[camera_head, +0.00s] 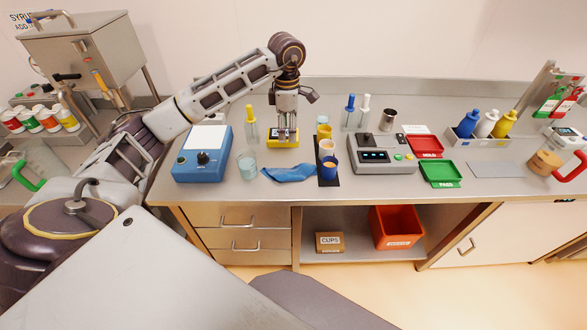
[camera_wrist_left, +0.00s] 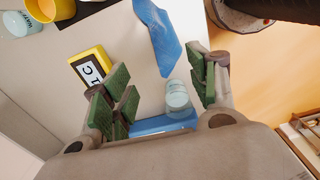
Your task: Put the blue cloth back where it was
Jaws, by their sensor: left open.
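The blue cloth (camera_head: 290,173) lies crumpled on the grey counter (camera_head: 225,192), near its front edge, between a clear cup (camera_head: 247,165) and a dark strip holding several cups. My left gripper (camera_head: 286,138) is above the counter behind the cloth, by a yellow block-shaped device (camera_head: 273,138). In the left wrist view the gripper (camera_wrist_left: 160,82) is open, with nothing between its green-padded fingers. The cloth (camera_wrist_left: 160,36) shows beyond the fingertips, apart from them. The yellow device (camera_wrist_left: 91,66) shows beside one finger. My right gripper is not in view.
A blue instrument (camera_head: 203,165) stands left of the clear cup. Cups (camera_head: 327,148) stand in a row right of the cloth. Further right are a grey machine (camera_head: 382,157), a red tray (camera_head: 424,146) and a green tray (camera_head: 440,173). A syringe-like yellow-topped item (camera_head: 250,122) stands behind.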

